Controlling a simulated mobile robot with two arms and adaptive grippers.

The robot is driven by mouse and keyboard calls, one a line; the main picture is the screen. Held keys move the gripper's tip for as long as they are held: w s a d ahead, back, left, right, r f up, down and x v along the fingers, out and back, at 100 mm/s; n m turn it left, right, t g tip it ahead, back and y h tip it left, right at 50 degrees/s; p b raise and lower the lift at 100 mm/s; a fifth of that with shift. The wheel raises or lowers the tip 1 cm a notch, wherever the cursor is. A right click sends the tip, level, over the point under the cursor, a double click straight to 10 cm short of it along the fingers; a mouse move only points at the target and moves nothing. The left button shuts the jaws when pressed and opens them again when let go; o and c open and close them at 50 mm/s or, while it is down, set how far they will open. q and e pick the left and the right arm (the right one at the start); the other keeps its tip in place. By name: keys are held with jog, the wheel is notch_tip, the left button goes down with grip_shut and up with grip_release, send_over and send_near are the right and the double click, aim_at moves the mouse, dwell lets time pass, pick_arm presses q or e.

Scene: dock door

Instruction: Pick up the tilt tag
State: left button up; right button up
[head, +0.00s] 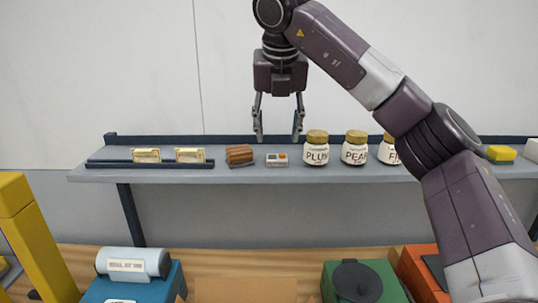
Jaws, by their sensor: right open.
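A small white tag-like piece with an orange dot and a grey patch, which I take for the tilt tag (277,159), lies on the grey shelf (225,173). It sits between a brown ribbed block and a jar. My right gripper (278,137) hangs pointing down above it, fingers apart and empty. Its fingertips show just above the tag in the picture; the exact gap in depth is hard to tell. My left gripper is not in view.
The brown block (239,154) is close on the left. Jars, starting with the plum jar (316,152), stand close on the right. Two labelled cards (146,156) stand in a dark rail. A dark ledge (225,140) runs along the shelf's back. Below is a wooden bench (218,257) with boxes.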

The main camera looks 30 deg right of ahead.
aim_at(277, 157)
jog(key=shift+x, duration=0.75)
jog(key=shift+s+d+f+p, duration=0.1)
jog(key=shift+f+p, duration=0.2)
jog(key=p+x, duration=0.2)
jog(key=x, duration=0.2)
jog(key=shift+f+p, duration=0.1)
jog(key=shift+p, duration=0.25)
jog(key=shift+w+f, duration=0.3)
jog(key=shift+f, duration=0.15)
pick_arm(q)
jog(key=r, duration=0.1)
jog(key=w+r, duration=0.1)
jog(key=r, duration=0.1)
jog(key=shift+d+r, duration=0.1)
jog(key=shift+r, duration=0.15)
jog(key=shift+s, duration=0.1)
pick_arm(e)
jog(key=c, duration=0.8)
